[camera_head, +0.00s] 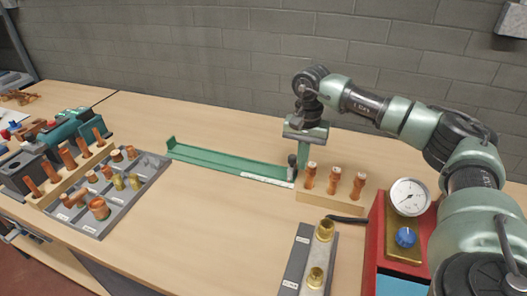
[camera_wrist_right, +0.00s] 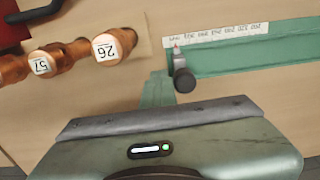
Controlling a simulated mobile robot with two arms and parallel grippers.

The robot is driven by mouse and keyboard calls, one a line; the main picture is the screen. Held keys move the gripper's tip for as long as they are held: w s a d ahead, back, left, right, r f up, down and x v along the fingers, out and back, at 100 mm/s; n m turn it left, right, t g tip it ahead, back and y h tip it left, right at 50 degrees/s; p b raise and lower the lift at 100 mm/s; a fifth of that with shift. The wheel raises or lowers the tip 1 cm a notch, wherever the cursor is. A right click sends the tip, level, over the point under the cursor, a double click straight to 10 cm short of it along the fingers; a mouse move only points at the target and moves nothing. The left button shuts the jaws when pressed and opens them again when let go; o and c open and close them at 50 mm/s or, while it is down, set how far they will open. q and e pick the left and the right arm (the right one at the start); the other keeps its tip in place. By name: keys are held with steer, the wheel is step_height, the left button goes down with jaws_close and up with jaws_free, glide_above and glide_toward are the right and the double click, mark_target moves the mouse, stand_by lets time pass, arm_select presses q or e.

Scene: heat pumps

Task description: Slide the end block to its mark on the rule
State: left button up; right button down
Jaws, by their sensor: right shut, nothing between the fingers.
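The green rail (camera_head: 215,160) lies along the back of the table, with a white rule (camera_head: 266,180) near its right end. The end block (camera_head: 292,166) is a small grey piece with a dark round knob, at the rail's right end. In the right wrist view the end block (camera_wrist_right: 182,72) sits at one end of the rule (camera_wrist_right: 215,34), with a small red tip towards the scale. My right gripper (camera_head: 303,164) points down just right of the block. Its green fingers are shut and empty, close beside the block; I cannot tell whether they touch it. My left gripper is not in view.
A wooden stand with several copper pieces (camera_head: 334,181) is close in front of my right gripper. A red box with a gauge (camera_head: 408,197) stands at right, a grey tray with brass fittings (camera_head: 301,255) in front.

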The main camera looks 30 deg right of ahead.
steer(key=shift+w+a+p, duration=0.25)
steer(key=shift+w+a, duration=0.85)
steer(key=shift+w, duration=0.25)
steer(key=shift+w+a+p, duration=0.25)
steer(key=shift+w+a, duration=0.8)
steer(key=shift+w, duration=0.3)
steer(key=shift+w+a, duration=0.35)
steer(key=shift+w, duration=0.1)
steer(key=shift+r, duration=0.1)
step_height(320, 180, up, 7)
steer(key=s+p, duration=0.1)
steer(key=p, duration=0.4)
steer(key=shift+d, duration=0.4)
steer(key=shift+f, duration=0.2)
